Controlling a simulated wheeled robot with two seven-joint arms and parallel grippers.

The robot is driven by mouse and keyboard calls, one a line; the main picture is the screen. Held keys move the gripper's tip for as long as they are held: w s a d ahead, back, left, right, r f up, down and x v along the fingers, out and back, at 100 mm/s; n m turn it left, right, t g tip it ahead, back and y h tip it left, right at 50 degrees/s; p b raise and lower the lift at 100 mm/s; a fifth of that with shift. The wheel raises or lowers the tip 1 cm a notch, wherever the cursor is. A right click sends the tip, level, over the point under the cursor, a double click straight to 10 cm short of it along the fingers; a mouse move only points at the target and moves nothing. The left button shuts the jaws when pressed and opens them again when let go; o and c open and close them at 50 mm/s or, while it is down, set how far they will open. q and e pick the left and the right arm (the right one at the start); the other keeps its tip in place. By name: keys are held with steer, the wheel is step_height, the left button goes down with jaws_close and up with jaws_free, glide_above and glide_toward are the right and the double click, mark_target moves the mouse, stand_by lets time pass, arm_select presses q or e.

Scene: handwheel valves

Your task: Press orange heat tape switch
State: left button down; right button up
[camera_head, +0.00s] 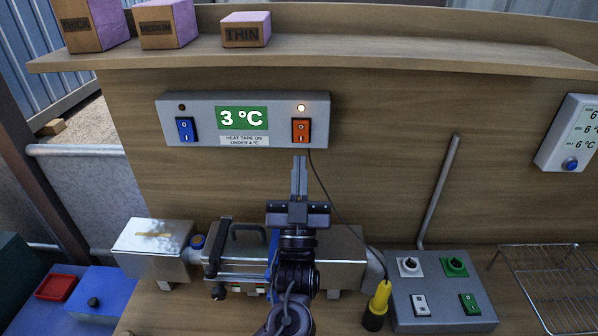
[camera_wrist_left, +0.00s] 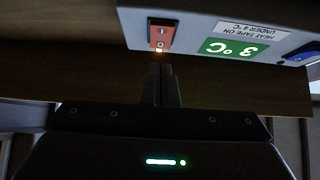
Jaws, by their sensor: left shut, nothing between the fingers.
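The orange switch (camera_head: 301,130) sits on the right part of a grey wall panel (camera_head: 203,108). A small lamp (camera_head: 302,107) above the switch glows. The panel's green display reads 3 °C, with a label "HEAT TAPE ON UNDER 4 °C" under it. My left gripper (camera_head: 299,160) is shut and empty, its fingertips just below the switch in the head view. In the left wrist view the panel appears upside down; the orange switch (camera_wrist_left: 162,35) is just beyond the fingertips (camera_wrist_left: 160,66), and a gap shows between them. My right gripper is not in view.
A blue switch (camera_head: 186,129) is on the panel's left. A shelf (camera_head: 350,49) with labelled foam blocks runs above. Below stand a metal pipe assembly (camera_head: 340,245), a yellow-black torch (camera_head: 377,305) and a grey control box (camera_head: 440,290). A wire rack (camera_head: 555,285) is at right.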

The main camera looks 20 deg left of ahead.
arm_select(q)
steer(key=w+f+b+v, duration=0.1)
steer(key=b+v, duration=0.3)
steer(key=v, duration=0.5)
steer(key=shift+a+f, duration=0.15)
steer(key=shift+f, duration=0.35)
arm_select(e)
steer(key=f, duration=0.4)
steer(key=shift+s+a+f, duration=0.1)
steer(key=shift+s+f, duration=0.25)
arm_select(q)
steer(key=shift+f, duration=0.1)
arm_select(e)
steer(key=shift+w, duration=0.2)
